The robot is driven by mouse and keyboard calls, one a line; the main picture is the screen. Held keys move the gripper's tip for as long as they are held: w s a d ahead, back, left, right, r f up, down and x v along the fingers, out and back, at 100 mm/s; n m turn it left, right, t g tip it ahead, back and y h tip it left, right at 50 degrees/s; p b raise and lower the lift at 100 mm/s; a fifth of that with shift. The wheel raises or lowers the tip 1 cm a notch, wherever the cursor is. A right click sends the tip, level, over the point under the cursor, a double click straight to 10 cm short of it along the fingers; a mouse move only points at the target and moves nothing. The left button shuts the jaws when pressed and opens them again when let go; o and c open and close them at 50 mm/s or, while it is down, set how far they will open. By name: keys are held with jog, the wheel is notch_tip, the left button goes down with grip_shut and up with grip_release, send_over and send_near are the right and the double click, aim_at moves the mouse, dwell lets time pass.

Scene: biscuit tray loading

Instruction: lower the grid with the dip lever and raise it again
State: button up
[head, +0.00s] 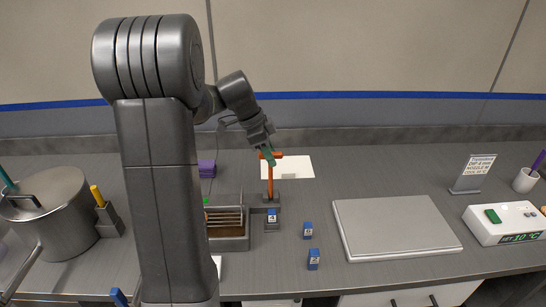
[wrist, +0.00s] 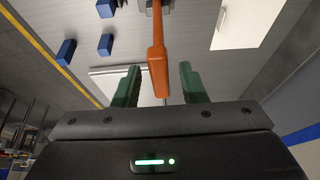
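The orange dip lever (head: 270,182) stands upright beside the dip tank (head: 228,243), its handle at the top. The grid (head: 224,217) shows as thin bars in the tank; my arm hides the tank's left part. My gripper (head: 268,154) is at the lever's top. In the wrist view the two green fingers (wrist: 160,82) are open, with the orange lever handle (wrist: 157,68) between them. Gaps show on both sides of the handle, so the fingers do not appear to touch it.
Small blue blocks (head: 308,231) stand right of the tank. A flat grey plate (head: 395,228) lies farther right, with a white control box (head: 505,224) beyond. A large pot (head: 52,215) stands at left. White paper (head: 290,167) lies behind the lever.

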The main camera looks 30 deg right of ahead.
aim_at(271, 177)
jog(key=shift+x, duration=1.3)
grip_shut()
